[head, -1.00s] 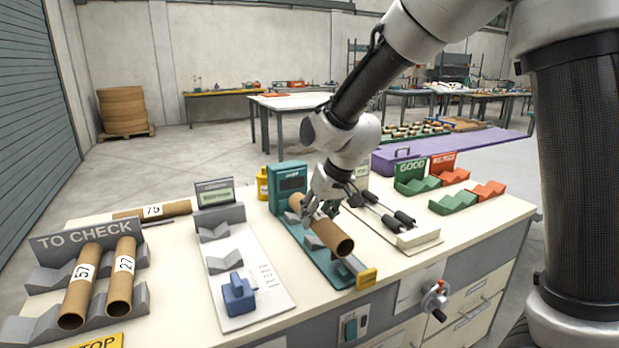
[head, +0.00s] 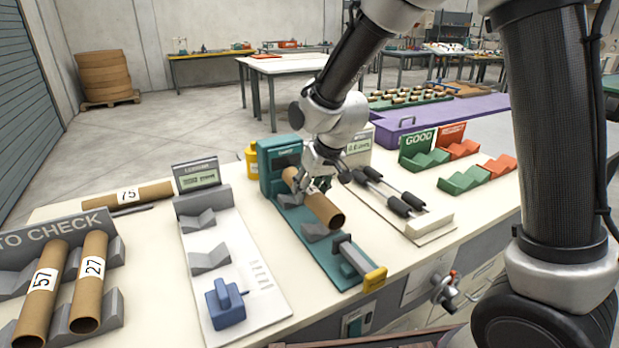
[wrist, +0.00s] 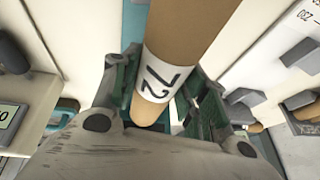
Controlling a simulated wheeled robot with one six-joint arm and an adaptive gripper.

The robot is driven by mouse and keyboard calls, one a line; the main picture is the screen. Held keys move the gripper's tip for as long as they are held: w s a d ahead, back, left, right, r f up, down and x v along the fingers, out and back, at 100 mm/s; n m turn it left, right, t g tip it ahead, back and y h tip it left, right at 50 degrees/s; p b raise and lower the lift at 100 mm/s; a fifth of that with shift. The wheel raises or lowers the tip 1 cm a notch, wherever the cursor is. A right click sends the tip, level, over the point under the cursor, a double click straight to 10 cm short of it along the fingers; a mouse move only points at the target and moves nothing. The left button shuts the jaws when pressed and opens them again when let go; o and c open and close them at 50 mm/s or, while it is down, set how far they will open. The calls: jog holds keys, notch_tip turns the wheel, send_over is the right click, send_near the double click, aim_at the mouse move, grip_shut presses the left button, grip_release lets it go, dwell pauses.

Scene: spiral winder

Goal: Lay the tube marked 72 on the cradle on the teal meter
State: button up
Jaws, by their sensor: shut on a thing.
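The brown tube marked 72 (head: 325,209) is held in my gripper (head: 314,183), lengthwise over the teal meter (head: 280,162). Its label reads 72 in the wrist view (wrist: 158,82), where my gripper's fingers (wrist: 160,95) sit on either side of the tube. The meter's grey cradle (head: 313,234) shows under the tube's near end; the fingers and tube hide part of it. I cannot tell whether the tube touches the cradle. The tube's near open end is short of the grey sliding stop (head: 347,250).
Left stands a grey meter (head: 198,205) with a blue block (head: 226,302). A rack (head: 112,262) holds tubes 57 (head: 40,290) and 27 (head: 91,280); tube 75 (head: 142,194) lies behind. Right are a roller device (head: 428,228) and green (head: 464,181) and red (head: 497,168) cradles.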

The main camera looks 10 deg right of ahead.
jog(key=shift+f, duration=2.15)
jog(key=o, duration=1.1)
jog(key=shift+r, duration=0.1)
